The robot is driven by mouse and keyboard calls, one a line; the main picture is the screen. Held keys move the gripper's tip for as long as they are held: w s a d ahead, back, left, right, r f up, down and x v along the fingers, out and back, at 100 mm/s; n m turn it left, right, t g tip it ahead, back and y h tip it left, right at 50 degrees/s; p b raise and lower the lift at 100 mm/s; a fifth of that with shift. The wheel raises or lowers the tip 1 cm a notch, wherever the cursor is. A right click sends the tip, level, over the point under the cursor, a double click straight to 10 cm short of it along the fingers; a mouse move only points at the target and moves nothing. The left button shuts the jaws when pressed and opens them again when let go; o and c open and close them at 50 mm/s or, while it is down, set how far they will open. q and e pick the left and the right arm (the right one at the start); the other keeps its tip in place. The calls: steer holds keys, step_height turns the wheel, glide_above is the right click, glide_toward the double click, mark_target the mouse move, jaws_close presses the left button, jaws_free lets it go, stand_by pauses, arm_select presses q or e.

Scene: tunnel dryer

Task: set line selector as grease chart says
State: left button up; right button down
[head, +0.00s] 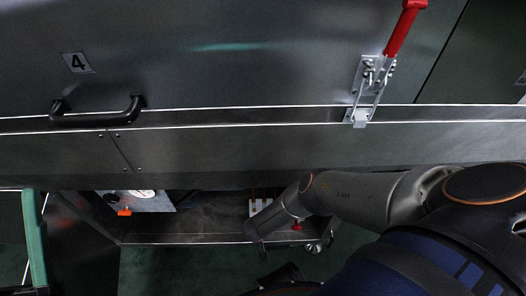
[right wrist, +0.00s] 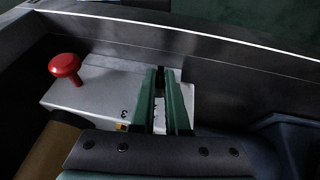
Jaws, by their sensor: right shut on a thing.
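In the right wrist view my right gripper (right wrist: 160,76) has its two green fingers close together over a light grey plate (right wrist: 100,85). It is shut on a small part between the fingers, apparently the line selector; its shape and pointing direction are mostly hidden. A dark digit that looks like a 3 and a small orange mark (right wrist: 122,127) show on the plate left of the fingers. In the head view my right arm reaches down to the recess under the machine; its fingertips are hidden there. I cannot make out a readable grease chart.
A red mushroom knob (right wrist: 66,66) stands left of my right gripper.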

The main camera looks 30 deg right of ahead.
steer(key=shift+d+t+y+p, duration=0.15)
steer(key=shift+t+y+p, duration=0.25)
steer(key=shift+y+p, duration=0.15)
arm_select(q)
steer(key=shift+s+r+m, duration=0.1)
steer(key=shift+r+m, duration=0.2)
steer(key=shift+r, duration=0.55)
steer(key=shift+a, duration=0.1)
arm_select(e)
steer(key=c, duration=0.9)
jaws_free()
arm_select(q)
steer(key=shift+r, duration=0.1)
